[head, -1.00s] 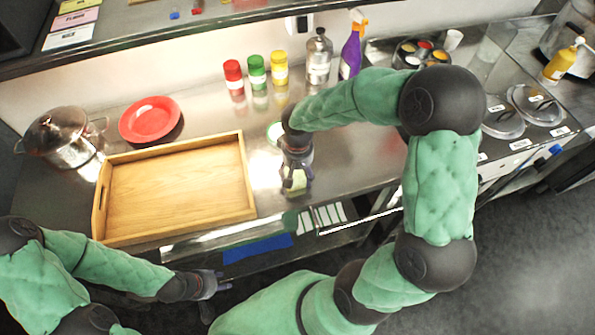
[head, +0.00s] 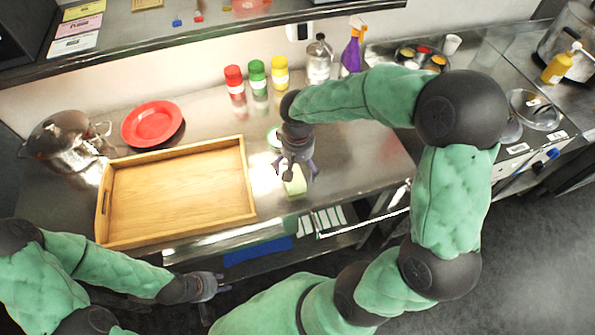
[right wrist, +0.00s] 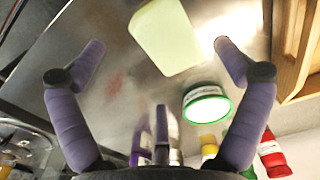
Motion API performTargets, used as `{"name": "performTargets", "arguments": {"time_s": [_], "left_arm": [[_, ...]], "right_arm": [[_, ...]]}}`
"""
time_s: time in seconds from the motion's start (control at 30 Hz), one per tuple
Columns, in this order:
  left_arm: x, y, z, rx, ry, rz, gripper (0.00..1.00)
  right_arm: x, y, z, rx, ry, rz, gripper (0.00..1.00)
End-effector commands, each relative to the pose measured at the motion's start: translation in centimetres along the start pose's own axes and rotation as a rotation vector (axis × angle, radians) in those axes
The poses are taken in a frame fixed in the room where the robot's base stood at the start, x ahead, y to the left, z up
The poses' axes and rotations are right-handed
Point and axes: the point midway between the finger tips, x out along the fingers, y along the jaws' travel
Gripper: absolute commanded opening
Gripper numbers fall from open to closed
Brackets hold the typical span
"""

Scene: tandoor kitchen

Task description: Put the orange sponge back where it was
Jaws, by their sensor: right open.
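A pale yellow-green block (head: 295,187), which looks like a sponge, lies on the steel counter near its front edge, right of the wooden tray. No orange sponge can be made out. My right gripper (head: 298,170) is open just above the block. In the right wrist view the block (right wrist: 165,35) shows beyond and between the spread fingers (right wrist: 160,55), which do not touch it. My left gripper (head: 216,286) hangs in front of the counter, low at the left; its finger opening is too small to tell.
The wooden tray (head: 178,245) stands left of the block. A green-rimmed tub (right wrist: 207,103) sits behind the block. Red (head: 234,80), green (head: 257,76) and yellow-capped shakers (head: 280,75) stand at the back. Bare counter (head: 360,155) lies to the right.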

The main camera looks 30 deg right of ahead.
Motion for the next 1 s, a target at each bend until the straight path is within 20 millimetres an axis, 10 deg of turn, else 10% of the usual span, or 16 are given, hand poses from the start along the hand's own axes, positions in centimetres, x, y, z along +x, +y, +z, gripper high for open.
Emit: {"name": "performTargets", "arguments": {"time_s": [0.33, 1.0], "left_arm": [[-1.3, 0.5, 0.1, 0.0, 0.0, 0.0, 0.4], [-1.4, 0.5, 0.1, 0.0, 0.0, 0.0, 0.4]], "right_arm": [[-5.7, 0.0, -0.1, -0.001, 0.002, 0.0, 0.99], [-6.5, 0.0, 0.0, -0.001, 0.0, 0.0, 0.99]]}}
